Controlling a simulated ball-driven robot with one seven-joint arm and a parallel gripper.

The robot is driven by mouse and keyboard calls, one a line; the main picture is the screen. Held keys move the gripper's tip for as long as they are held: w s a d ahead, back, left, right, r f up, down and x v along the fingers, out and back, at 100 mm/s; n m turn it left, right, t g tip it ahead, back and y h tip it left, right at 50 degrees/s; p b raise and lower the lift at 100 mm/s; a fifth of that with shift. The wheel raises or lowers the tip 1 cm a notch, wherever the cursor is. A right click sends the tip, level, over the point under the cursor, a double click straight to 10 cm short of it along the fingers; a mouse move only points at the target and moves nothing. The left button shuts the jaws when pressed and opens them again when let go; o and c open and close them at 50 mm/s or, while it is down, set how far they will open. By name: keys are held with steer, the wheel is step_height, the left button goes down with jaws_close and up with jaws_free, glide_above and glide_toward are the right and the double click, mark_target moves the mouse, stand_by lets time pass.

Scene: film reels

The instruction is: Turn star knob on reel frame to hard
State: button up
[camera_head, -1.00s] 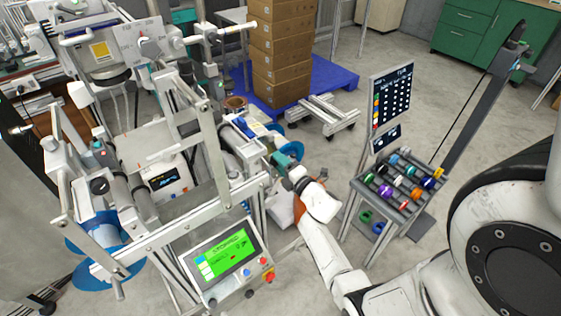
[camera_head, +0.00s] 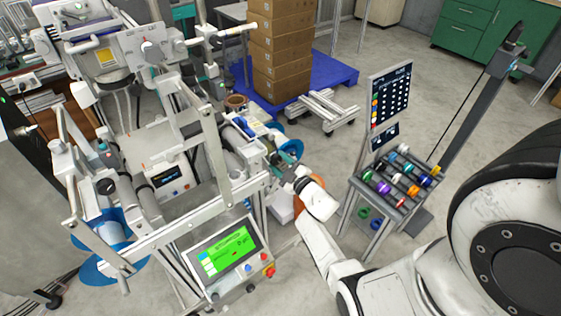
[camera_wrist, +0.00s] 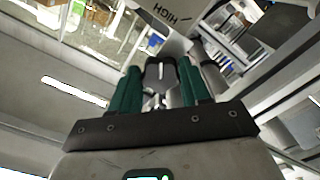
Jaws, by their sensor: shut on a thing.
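In the wrist view, a dark knob (camera_wrist: 160,70) with a short white mark sits between the two green fingers of my gripper (camera_wrist: 160,84), which are shut on it. The head view shows my gripper (camera_head: 280,163) at the right side of the reel frame (camera_head: 222,165). There the knob is hidden by the gripper and frame parts, and its star shape cannot be made out.
The control panel (camera_head: 224,254) with a green screen is at the frame's front. A rack (camera_head: 396,202) of coloured rolls stands right of my arm. Boxes (camera_head: 281,55) on a blue pallet (camera_head: 335,72) are behind. Open floor (camera_head: 425,100) lies at the back right.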

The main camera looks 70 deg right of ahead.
steer(key=m+p, duration=0.1)
steer(key=m, duration=0.4)
steer(key=shift+f+m, duration=0.1)
steer(key=shift+m, duration=0.3)
steer(key=m+p, duration=0.1)
steer(key=m, duration=0.5)
steer(key=shift+a+p, duration=0.15)
steer(key=shift+p, duration=0.15)
steer(key=m+p, duration=0.1)
steer(key=m, duration=0.5)
steer(key=shift+a+m, duration=0.1)
steer(key=shift+m, duration=0.2)
steer(key=m+p, duration=0.1)
steer(key=m, duration=0.4)
steer(key=shift+w+m+p, duration=0.1)
steer(key=shift+m+p, duration=0.2)
steer(key=shift+m, duration=0.1)
steer(key=shift+a, duration=0.1)
steer(key=o, duration=1.1)
steer(key=shift+c, duration=0.2)
steer(key=v, duration=1)
steer(key=shift+s+p, duration=0.35)
